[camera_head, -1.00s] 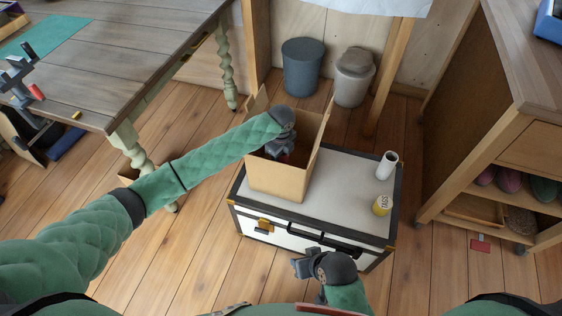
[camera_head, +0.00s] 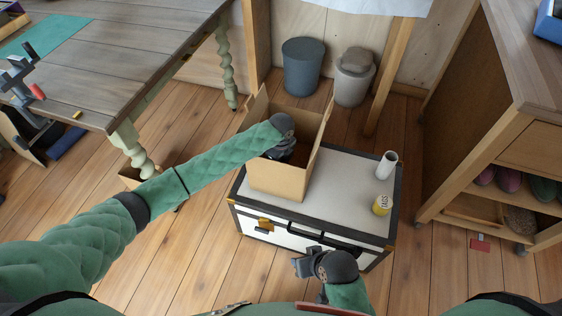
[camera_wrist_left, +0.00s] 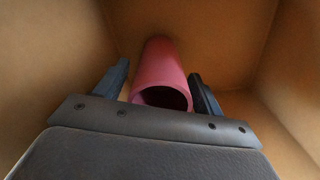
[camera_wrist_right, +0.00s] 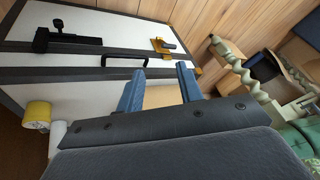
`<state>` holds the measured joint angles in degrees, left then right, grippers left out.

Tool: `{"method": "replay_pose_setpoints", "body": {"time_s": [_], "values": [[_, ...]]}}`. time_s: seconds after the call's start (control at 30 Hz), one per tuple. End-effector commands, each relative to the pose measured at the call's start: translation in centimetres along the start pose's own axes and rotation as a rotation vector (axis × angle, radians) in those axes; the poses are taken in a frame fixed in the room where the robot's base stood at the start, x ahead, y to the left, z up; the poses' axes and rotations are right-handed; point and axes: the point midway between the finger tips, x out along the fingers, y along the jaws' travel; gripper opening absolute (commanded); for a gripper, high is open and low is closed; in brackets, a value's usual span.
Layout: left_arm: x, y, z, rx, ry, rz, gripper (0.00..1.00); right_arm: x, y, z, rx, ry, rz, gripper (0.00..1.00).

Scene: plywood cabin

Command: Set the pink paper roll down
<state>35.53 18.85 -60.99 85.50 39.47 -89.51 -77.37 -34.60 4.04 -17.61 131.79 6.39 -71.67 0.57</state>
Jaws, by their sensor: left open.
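The pink paper roll (camera_wrist_left: 160,74) shows in the left wrist view, inside the cardboard box (camera_head: 278,181), with its open end facing the camera. My left gripper (camera_wrist_left: 164,88) is open, with one finger on each side of the roll; I cannot tell whether either finger touches it. In the head view the left gripper (camera_head: 280,152) reaches down into the box, and the box wall hides the roll. My right gripper (camera_head: 303,265) is open and empty in front of the white trunk; it also shows in the right wrist view (camera_wrist_right: 158,82).
The box stands on the left part of the white trunk (camera_head: 340,199). A white roll (camera_head: 387,165) and a yellow tin (camera_head: 382,205) stand at its right. A wooden table (camera_head: 100,60) is at the left, a shelf unit (camera_head: 500,140) at the right. Two bins (camera_head: 303,66) are behind.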

Motion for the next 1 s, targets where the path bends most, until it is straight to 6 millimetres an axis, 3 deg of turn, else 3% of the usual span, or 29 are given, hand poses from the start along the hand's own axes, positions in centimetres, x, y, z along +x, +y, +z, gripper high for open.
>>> {"method": "replay_pose_setpoints", "body": {"time_s": [0.27,0.7,1.0], "values": [[-1.5,-0.1,0.1,0.0,-0.001,-0.002,0.69,0.2,0.1,0.0,0.0,0.006,0.0,0.36],[-9.5,-0.1,0.0,0.001,-0.001,-0.002,0.69,1.7,0.3,0.4,0.002,0.02,0.002,0.36],[-12.1,-0.1,0.0,0.0,0.0,0.0,0.69,2.4,0.5,0.6,0.003,0.022,0.003,0.36]]}}
